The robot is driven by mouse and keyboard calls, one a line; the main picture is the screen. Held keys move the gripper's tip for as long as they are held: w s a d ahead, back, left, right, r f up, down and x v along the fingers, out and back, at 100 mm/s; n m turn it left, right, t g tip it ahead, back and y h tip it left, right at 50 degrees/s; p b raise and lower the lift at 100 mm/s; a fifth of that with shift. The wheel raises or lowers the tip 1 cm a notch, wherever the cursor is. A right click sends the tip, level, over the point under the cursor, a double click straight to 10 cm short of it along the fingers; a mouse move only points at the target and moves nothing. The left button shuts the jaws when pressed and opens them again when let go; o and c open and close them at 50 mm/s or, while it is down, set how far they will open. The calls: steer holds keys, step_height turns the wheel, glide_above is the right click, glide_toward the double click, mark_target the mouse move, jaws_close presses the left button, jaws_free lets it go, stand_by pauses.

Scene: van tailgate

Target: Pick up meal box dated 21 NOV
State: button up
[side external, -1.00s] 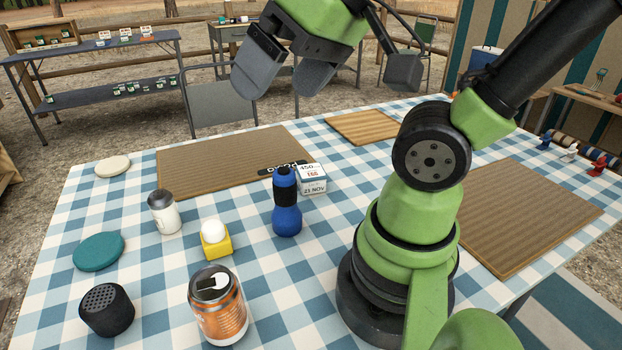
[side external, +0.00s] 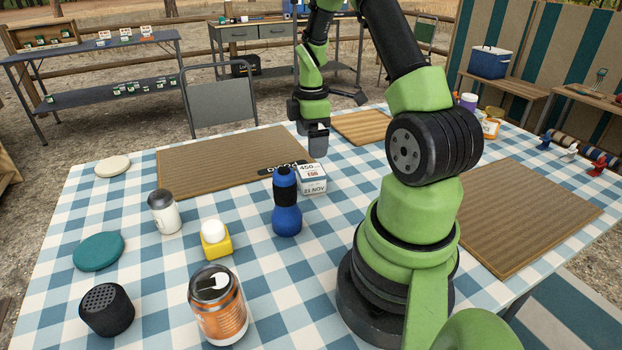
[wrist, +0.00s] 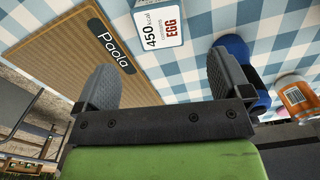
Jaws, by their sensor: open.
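The meal box (side external: 312,178) is a small white box with blue edges. It stands on the checked cloth just right of a blue torch-like object (side external: 287,215), and its front print appears to read 21 NOV. In the wrist view the box (wrist: 158,24) shows its top, marked 450 kcal and EGG. My gripper (side external: 317,146) is above and behind the box in the side view, pointing down. In the wrist view my gripper (wrist: 163,82) has its two fingers wide apart with nothing between them. The box lies ahead of the fingers, apart from them.
The blue object stands very close to the box. A white shaker (side external: 164,212), yellow egg cup (side external: 216,245) and orange can (side external: 218,310) stand nearer the camera. Another mat (side external: 530,215) lies right.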

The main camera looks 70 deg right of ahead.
mark_target(311, 170)
step_height(311, 170, down, 9)
steer(key=shift+r, duration=0.1)
steer(key=c, duration=1.1)
steer(key=shift+r, duration=0.1)
